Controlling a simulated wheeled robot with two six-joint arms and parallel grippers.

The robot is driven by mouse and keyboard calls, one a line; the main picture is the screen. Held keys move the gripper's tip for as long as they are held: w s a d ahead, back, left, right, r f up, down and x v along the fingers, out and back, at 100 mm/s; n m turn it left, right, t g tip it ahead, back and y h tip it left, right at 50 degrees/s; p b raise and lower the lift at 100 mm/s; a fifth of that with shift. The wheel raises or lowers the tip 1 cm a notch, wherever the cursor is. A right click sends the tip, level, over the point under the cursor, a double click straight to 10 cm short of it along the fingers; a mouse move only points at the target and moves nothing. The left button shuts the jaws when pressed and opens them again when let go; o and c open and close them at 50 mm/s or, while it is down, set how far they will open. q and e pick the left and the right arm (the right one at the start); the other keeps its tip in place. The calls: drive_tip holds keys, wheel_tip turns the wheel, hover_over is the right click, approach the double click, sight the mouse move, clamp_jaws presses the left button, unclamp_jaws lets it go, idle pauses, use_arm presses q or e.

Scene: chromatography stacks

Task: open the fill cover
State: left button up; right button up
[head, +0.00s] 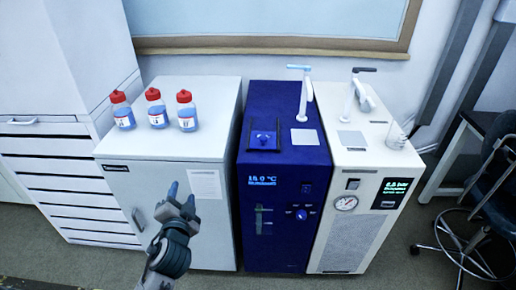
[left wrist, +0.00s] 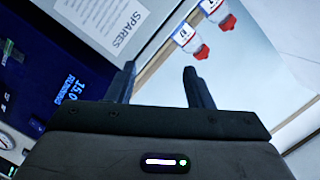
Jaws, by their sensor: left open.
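The blue chiller unit (head: 285,180) stands between a white cabinet and a white unit. On its top is a dark square cover with a blue knob (head: 263,139), which looks like the fill cover; it appears to lie flat. My left gripper (head: 180,194) is in front of the white cabinet, left of the chiller and apart from the cover. Its two fingers are spread and empty; they also show in the left wrist view (left wrist: 160,72). That view shows the chiller's blue display (left wrist: 72,88) at the left, but I cannot make out the cover there. My right gripper is not in view.
Several red-capped bottles of blue liquid (head: 155,108) stand on the white cabinet (head: 215,110). Taps (head: 304,90) rise at the back of the chiller and the white unit (head: 365,180). A stool (head: 485,205) stands at the right.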

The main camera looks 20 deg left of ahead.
use_arm(q)
drive_tip(key=w+d+r+m+t+h, duration=0.3)
drive_tip(key=w+d+r+m+h, duration=0.35)
drive_tip(key=m, duration=0.55)
drive_tip(key=w+d+r+m+t+h, duration=0.3)
drive_tip(key=w+r+m+h, duration=0.1)
drive_tip(key=r+m+h, duration=0.6)
drive_tip(key=m+g+y, duration=0.3)
drive_tip(key=m+g, duration=0.6)
drive_tip(key=m, duration=0.5)
approach(261, 138)
drive_tip(key=p+x, duration=0.1)
drive_tip(key=x, duration=0.5)
drive_tip(key=shift+w+d, duration=0.25)
drive_tip(key=shift+d, duration=0.05)
drive_tip(key=shift+p+x, duration=0.35)
drive_tip(key=shift+x, duration=0.5)
drive_tip(key=shift+f, duration=0.15)
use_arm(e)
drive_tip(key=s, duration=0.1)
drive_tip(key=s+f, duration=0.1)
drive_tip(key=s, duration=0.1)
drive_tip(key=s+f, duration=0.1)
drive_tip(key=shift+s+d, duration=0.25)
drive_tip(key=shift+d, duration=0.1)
use_arm(q)
drive_tip(key=shift+a, duration=0.1)
clamp_jaws()
